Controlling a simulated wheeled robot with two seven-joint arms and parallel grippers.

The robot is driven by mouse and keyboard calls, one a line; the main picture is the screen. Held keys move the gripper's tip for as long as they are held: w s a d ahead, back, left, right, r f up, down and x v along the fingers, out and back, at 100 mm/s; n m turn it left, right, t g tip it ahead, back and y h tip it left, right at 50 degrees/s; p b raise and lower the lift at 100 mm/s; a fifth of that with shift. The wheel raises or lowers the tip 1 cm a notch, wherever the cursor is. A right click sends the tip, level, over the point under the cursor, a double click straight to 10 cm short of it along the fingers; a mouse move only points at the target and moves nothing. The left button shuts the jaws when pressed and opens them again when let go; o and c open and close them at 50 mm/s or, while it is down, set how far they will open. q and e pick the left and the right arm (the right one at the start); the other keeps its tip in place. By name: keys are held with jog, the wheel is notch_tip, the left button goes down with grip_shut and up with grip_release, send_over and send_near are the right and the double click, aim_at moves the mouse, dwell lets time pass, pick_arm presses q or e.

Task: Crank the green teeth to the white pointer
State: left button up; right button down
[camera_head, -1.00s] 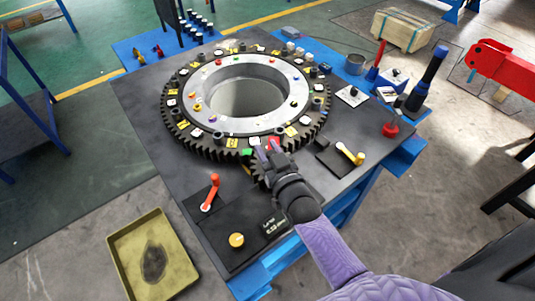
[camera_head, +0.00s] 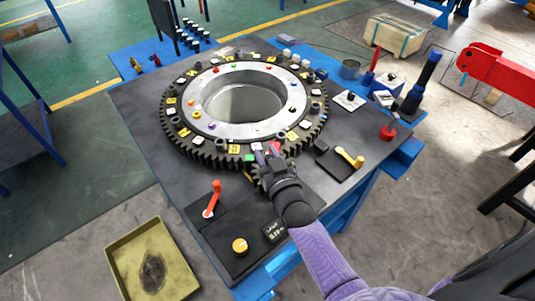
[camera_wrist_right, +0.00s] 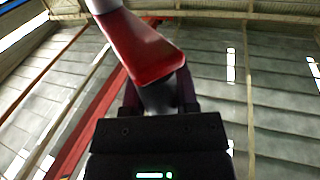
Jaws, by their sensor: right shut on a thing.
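The large dark toothed ring (camera_head: 190,146) lies on the stand's grey top, around a pale metal ring (camera_head: 222,127). A small green patch (camera_head: 250,157) shows at its near toothed edge, left of my right gripper. I cannot make out the white pointer for certain among the small pale marks there. My right gripper (camera_head: 268,153) is at the near edge of the ring, above a small dark gear (camera_head: 257,172). In the right wrist view its fingers (camera_wrist_right: 160,98) are closed around a dark grip below a red crank arm (camera_wrist_right: 143,45). My left gripper is out of view.
An orange-red lever (camera_head: 213,199) and a yellow knob (camera_head: 240,246) stand at the near left. An olive tray (camera_head: 130,242) lies on the floor at left.

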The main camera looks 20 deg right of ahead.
jog(key=shift+w+r, duration=0.1)
jog(key=shift+r, duration=0.2)
dwell(0.4)
jog(key=c, duration=0.8)
grip_release()
jog(key=o, duration=0.4)
jog(key=shift+w+f, duration=0.15)
jog(key=shift+o, duration=0.2)
jog(key=shift+f, duration=0.1)
